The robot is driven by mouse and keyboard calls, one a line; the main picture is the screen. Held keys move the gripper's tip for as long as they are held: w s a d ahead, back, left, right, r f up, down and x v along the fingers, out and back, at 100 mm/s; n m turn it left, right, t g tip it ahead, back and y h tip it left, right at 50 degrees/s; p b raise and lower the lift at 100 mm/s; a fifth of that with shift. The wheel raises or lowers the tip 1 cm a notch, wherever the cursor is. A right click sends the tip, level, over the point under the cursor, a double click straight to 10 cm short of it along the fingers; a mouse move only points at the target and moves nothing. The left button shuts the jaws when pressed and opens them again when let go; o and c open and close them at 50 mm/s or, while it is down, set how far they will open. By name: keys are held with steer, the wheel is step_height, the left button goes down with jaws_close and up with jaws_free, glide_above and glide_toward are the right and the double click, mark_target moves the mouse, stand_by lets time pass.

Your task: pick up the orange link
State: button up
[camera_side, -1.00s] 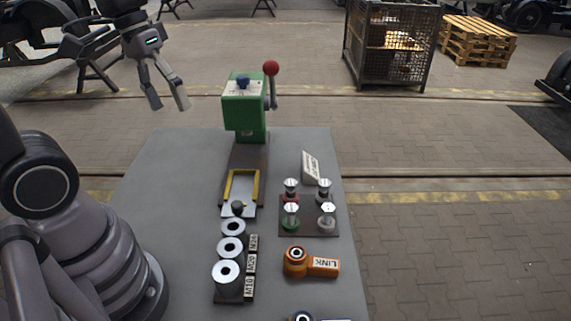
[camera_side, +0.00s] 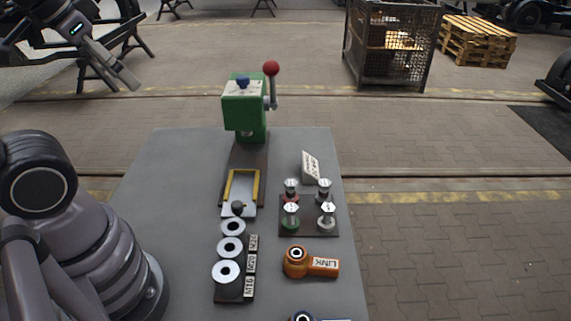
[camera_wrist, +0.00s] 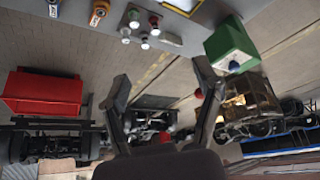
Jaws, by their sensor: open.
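The orange link (camera_side: 310,262) lies flat on the grey table near its right edge in the side view. It has a round eye end on the left and a white label reading LINK. In the wrist view an orange piece, likely the link (camera_wrist: 98,12), shows at the top edge. My gripper (camera_side: 128,84) is high at the upper left of the side view, far from the link. In the wrist view my gripper (camera_wrist: 160,88) has its two fingers apart with nothing between them.
A green press (camera_side: 245,105) with a red-knobbed lever stands at the table's back. Bolts stand on a dark plate (camera_side: 318,230) behind the link. Metal rings (camera_side: 229,271) on a labelled rack stand left of it. Another dark ring part (camera_side: 302,317) shows at the bottom edge.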

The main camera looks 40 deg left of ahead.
steer(key=w+d+f+m+g, duration=0.25)
steer(key=w+d, duration=0.25)
steer(key=w, duration=0.5)
steer(key=m+g, duration=0.3)
steer(key=m, duration=0.5)
glide_above(316, 262)
step_height(316, 262, down, 24)
steer(key=f, duration=0.8)
steer(key=shift+d, duration=0.2)
steer(key=shift+a+f, duration=0.2)
steer(key=shift+f, duration=2.95)
jaws_close()
